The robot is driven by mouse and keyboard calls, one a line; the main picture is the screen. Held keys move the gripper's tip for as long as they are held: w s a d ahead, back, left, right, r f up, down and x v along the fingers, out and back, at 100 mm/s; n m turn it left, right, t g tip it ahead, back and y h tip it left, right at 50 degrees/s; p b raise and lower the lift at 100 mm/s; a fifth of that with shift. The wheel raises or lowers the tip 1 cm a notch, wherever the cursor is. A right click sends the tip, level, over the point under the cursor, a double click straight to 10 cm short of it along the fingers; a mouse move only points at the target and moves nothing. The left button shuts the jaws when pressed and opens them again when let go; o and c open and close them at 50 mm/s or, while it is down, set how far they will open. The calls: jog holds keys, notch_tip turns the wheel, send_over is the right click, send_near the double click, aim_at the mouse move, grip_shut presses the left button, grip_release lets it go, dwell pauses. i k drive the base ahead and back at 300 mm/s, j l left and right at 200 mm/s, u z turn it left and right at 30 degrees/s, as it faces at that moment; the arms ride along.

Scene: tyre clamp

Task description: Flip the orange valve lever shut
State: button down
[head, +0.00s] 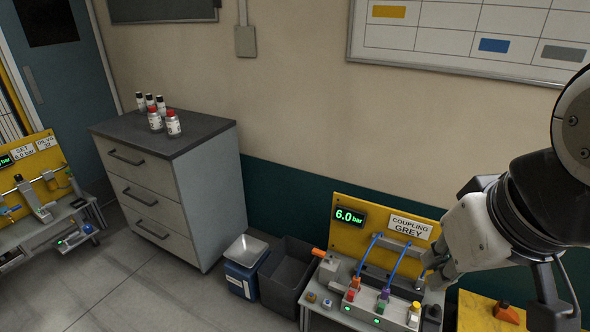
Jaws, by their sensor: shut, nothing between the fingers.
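An orange lever (319,252) shows small in the head view. It sits on top of a pale block at the left end of the bench with the yellow back panel (348,212), and its handle lies nearly level. My gripper (430,280) is over the right part of that bench, well to the right of the lever and apart from it. The gripper is shut and empty; its fingertips are small and partly lost against the bench parts. A display reading 6.0 bar (349,217) and a sign reading COUPLING GREY (409,226) are on the panel.
Blue hoses (401,260) and coloured connectors (383,297) stand between my gripper and the lever. A drawer cabinet (190,180) with bottles stands further left. An orange piece (505,308) sits on a yellow surface at right.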

aim_at(319, 253)
jog(key=i+l, duration=0.2)
jog(key=i, duration=0.3)
jog(key=i+l+u, duration=0.15)
jog(key=i, duration=0.35)
